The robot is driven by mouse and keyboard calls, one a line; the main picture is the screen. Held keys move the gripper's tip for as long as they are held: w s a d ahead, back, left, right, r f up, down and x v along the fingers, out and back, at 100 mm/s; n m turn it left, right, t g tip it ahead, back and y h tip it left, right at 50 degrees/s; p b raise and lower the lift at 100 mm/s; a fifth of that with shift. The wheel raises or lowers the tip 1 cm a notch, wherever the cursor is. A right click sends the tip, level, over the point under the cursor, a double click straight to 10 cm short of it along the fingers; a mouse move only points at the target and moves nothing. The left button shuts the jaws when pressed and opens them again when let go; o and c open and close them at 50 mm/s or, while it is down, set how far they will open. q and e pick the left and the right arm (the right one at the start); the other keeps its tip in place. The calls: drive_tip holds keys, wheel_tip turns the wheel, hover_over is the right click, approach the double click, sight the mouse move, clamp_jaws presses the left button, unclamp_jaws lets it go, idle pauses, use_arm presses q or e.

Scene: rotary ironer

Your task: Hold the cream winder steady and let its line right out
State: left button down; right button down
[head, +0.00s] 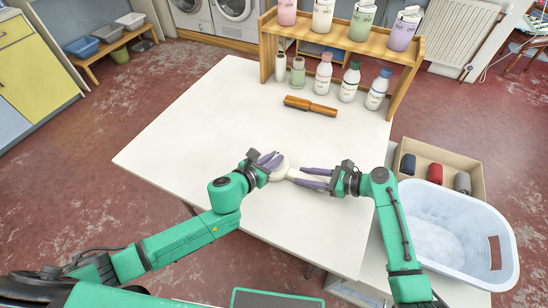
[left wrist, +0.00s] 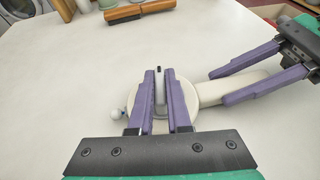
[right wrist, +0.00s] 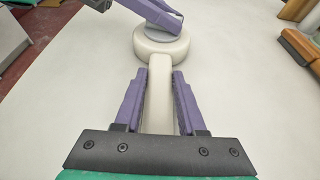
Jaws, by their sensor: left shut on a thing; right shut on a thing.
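The cream winder (head: 281,173) lies on the white table, with a round drum and a straight handle (right wrist: 159,92) reaching to the right in the head view. My right gripper (head: 312,179) is shut on the handle, one finger on each side. My left gripper (head: 271,160) is over the drum (left wrist: 137,98), shut on a slim grey upright part (left wrist: 160,98) of the winder. A small pale ball (left wrist: 117,113) shows at the drum's left edge in the left wrist view. The fingers hide part of the drum's top, and I cannot make out any line.
A white basket (head: 458,235) and a cardboard box (head: 470,165) are at the right. The table's left part is clear.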

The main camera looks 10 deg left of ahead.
use_arm(q)
drive_tip(key=n+y, duration=0.3)
drive_tip(key=n+t+y, duration=0.1)
drive_tip(key=n+y, duration=0.2)
drive_tip(key=y, duration=0.1)
drive_tip(key=shift+t, duration=0.3)
drive_tip(key=n+g+y, duration=0.1)
drive_tip(key=n+y, duration=0.1)
drive_tip(key=y, duration=0.1)
drive_tip(key=n+g+y, duration=0.1)
drive_tip(key=n+y, duration=0.2)
drive_tip(key=shift+n, duration=0.3)
drive_tip(key=c, duration=0.9)
unclamp_jaws()
drive_tip(key=shift+o, duration=0.2)
drive_tip(key=shift+s, duration=0.1)
